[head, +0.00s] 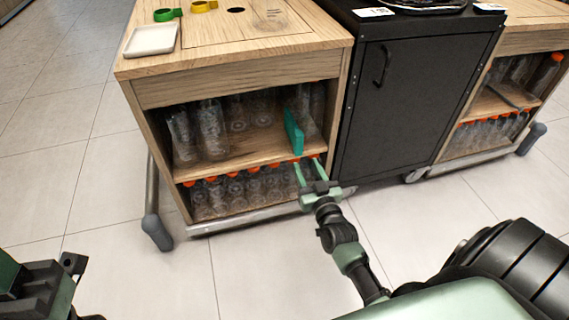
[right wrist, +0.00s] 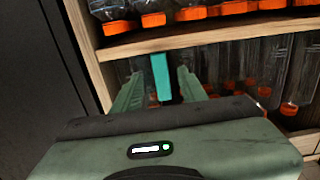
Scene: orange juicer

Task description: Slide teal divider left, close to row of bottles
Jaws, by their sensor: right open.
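The teal divider (head: 293,130) stands upright on the upper shelf (head: 245,150) of the left wooden cabinet, toward its right side. Clear bottles (head: 211,130) stand on that shelf to its left, with bare shelf at the front between; more clear bottles stand to its right. My right gripper (head: 310,170) is open at the cabinet front, just below the divider in the head view. In the right wrist view, which looks upside down, the divider (right wrist: 161,77) appears between the two fingers, with no clear contact. Part of my left arm (head: 45,285) shows at lower left; its fingers are unclear.
Orange-capped bottles (head: 235,188) fill the lower shelf under the divider. A black cabinet (head: 400,105) stands right of the wooden one, and another bottle shelf (head: 490,103) is farther right. A white tray (head: 150,39) sits on the countertop. The tiled floor in front is clear.

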